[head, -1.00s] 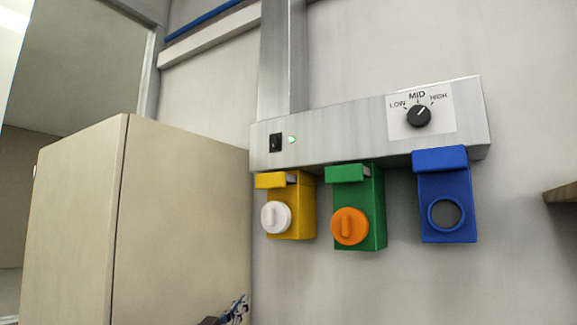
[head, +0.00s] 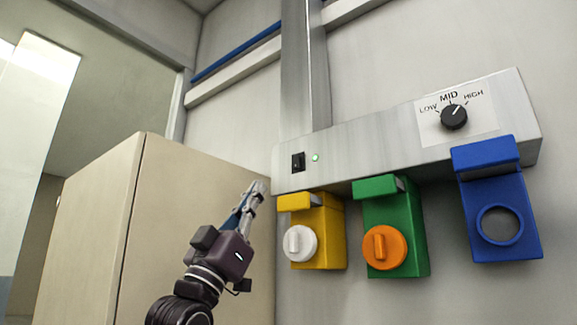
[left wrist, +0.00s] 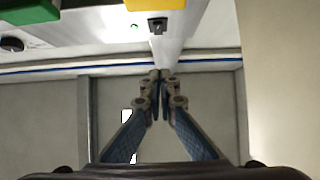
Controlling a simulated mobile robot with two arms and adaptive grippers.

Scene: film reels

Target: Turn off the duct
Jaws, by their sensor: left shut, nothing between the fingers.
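The duct (head: 380,145) is a long grey metal box on the wall. At its left end is a small black rocker switch (head: 298,161) with a lit green lamp (head: 315,157) beside it. A black dial (head: 453,116) at its right end has a LOW, MID, HIGH scale. My left gripper (head: 259,186) is shut and empty, just left of the duct's left end and slightly below the switch, apart from it. In the left wrist view the shut fingertips (left wrist: 160,74) point toward the switch (left wrist: 157,25). My right gripper is not in view.
Below the duct hang a yellow box (head: 329,235) with a white knob (head: 299,243), a green box (head: 412,240) with an orange knob (head: 384,247), and a blue box (head: 497,210) with a round opening. A beige cabinet (head: 100,235) stands left, close behind my left arm.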

